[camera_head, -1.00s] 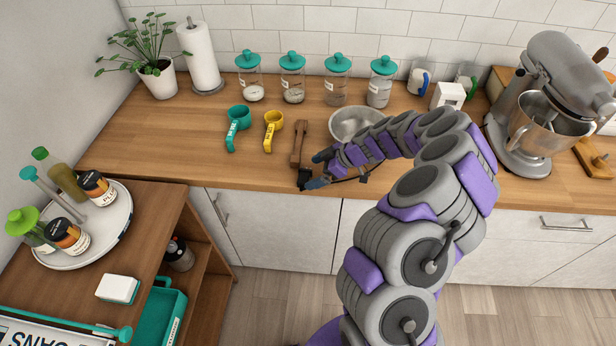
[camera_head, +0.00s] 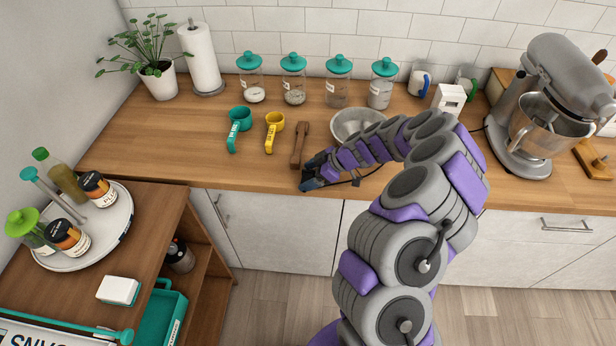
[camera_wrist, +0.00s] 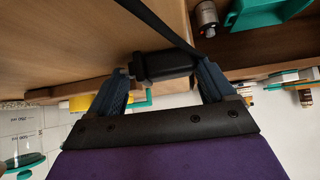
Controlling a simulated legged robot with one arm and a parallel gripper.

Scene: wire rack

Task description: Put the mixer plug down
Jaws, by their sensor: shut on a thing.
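The mixer plug (camera_wrist: 165,66) is a dark block between the two blue-grey fingers of my gripper (camera_wrist: 160,82) in the wrist view. My gripper is shut on it, and a dark cable or strap runs across the top of that view. In the head view my gripper (camera_head: 313,172) is at the counter's front edge, just in front of the wooden tool, and hides the plug. I cannot tell whether the plug touches the counter. The grey stand mixer (camera_head: 565,90) stands at the right on the wooden counter (camera_head: 185,140).
A brown wooden tool (camera_head: 299,146), a yellow cup (camera_head: 274,120) and a teal cup (camera_head: 239,118) lie left of my gripper. A metal bowl (camera_head: 352,121) sits behind my arm. Several teal-lidded jars line the wall.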

